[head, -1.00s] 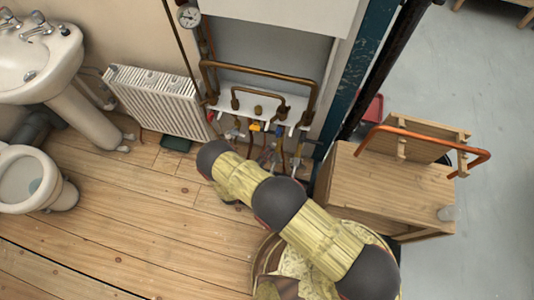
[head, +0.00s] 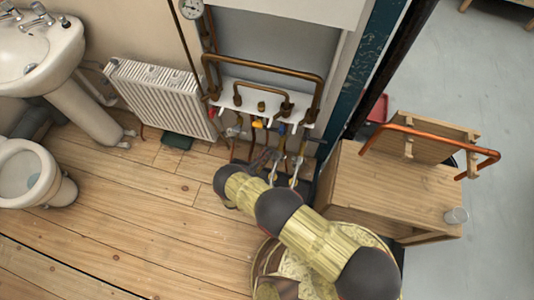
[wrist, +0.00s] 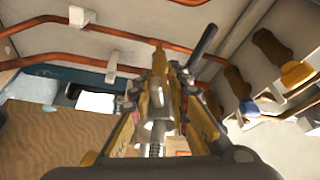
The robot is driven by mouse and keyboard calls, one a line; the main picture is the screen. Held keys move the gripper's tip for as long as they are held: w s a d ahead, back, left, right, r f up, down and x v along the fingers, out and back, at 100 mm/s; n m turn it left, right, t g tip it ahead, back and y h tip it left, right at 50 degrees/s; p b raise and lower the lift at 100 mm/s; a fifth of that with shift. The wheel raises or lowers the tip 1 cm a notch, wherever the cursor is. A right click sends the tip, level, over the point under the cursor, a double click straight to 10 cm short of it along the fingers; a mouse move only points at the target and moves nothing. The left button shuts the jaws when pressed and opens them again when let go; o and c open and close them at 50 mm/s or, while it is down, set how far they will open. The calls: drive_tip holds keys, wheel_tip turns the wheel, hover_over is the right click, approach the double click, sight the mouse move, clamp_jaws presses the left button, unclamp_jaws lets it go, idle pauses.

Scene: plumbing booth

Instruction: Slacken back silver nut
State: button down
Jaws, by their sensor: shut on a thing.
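In the wrist view my gripper (wrist: 160,88) reaches in among the pipework with its yellow fingers on either side of a silver metal fitting. It is shut on this silver nut (wrist: 156,108), which is partly hidden by the fingers; a threaded silver part shows just below it. A dark lever handle (wrist: 203,46) rises to the right of the fingers. In the head view the valves and pipe ends (head: 282,128) are below the white pipe board, and my arm covers part of that area. The nut is too small to make out there.
Copper pipes (head: 265,56) loop over the board. A white radiator (head: 160,98) stands on the left, with a basin and toilet beyond. The wooden floor at left is clear.

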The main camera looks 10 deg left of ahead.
drive_tip(key=n, duration=0.1)
drive_tip(key=d+f+n, duration=0.1)
drive_tip(key=n+t, duration=0.1)
drive_tip(key=shift+s+d+f, duration=0.25)
drive_tip(key=shift+f, duration=0.15)
drive_tip(key=shift+d+f+n, duration=0.1)
drive_tip(key=shift+d+n, duration=0.05)
drive_tip(key=shift+n, duration=0.25)
drive_tip(key=c, duration=1.8)
unclamp_jaws()
drive_tip(key=shift+c, duration=0.2)
drive_tip(key=shift+w+a+r, duration=0.15)
drive_tip(key=shift+a+r, duration=0.15)
drive_tip(key=shift+a, duration=0.1)
